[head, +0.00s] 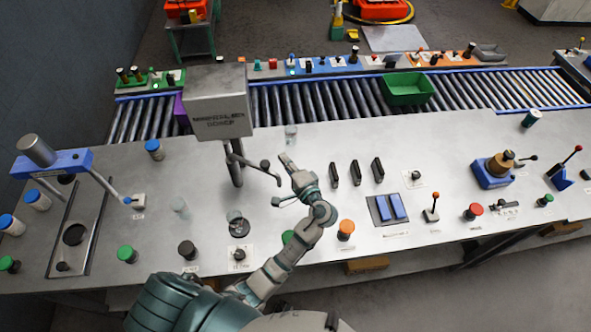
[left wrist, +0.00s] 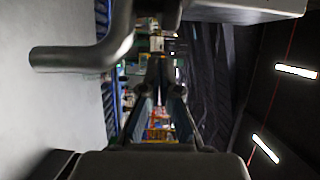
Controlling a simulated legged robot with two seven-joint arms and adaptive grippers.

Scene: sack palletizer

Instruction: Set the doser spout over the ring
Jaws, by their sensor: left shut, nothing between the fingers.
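The doser (head: 218,103) is a grey box with dark lettering on a dark post (head: 235,165) at left of centre in the head view. A thin dark bent spout (head: 258,171) juts right from the post. In the left wrist view, a grey bent pipe (left wrist: 85,58), apparently this spout, crosses the upper left. A dark round ring-like piece (head: 238,226) lies on the table below the post; I cannot tell for sure that it is the ring. My left gripper (head: 287,163) is shut and empty, just right of the spout's end. Its fingers (left wrist: 158,85) show close together in the wrist view.
Three black upright handles (head: 357,172) stand right of my gripper. An orange button (head: 346,229) and a blue double pedal (head: 391,207) are nearer. A roller conveyor (head: 320,98) with a green bin (head: 407,88) runs behind. A blue-armed press (head: 53,162) stands at left.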

